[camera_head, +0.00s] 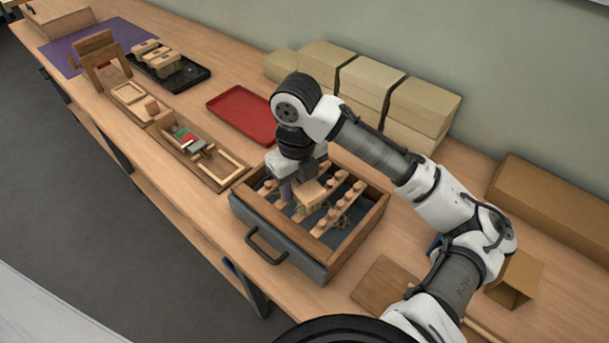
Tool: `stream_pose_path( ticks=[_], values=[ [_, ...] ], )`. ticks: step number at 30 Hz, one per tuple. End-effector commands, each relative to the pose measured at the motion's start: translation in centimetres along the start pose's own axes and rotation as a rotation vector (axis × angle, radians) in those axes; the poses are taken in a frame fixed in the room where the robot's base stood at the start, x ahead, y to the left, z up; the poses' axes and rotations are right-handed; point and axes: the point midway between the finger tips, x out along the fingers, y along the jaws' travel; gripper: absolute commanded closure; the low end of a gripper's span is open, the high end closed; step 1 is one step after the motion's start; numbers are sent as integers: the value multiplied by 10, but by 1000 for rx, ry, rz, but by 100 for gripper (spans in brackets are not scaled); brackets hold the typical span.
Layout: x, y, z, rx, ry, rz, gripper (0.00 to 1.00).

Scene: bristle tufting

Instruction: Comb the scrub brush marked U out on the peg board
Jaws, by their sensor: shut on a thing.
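The peg board (352,196) is a set of wooden bars with upright round pegs, sitting inside a wooden-framed box with a grey front and a dark handle. My gripper (300,180) is over the left part of this box, pointing down. It is shut on a pale wooden brush block (309,194), held low among the pegs. I cannot read a letter on the block, and its bristles are hidden. Whether it touches the pegs cannot be told. Some loose tan fibres seem to lie in the box.
A red tray (243,113) lies behind the box. A black tray (196,78) with several pale brush blocks, a wooden stand (97,46) and a purple mat (62,54) are at the far left. Wooden fixtures (224,180) lie left of the box. Cardboard boxes (425,105) line the wall.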

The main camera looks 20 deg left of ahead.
Motion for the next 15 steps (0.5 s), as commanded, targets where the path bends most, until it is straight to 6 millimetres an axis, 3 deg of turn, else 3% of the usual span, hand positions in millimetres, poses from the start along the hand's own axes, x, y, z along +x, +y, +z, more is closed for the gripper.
stream_pose_path(
  ticks=[5,15],
  values=[
    [0,1,0,1,0,0,77],
    [2,-26,5,4,-1,-2,77]
  ],
)
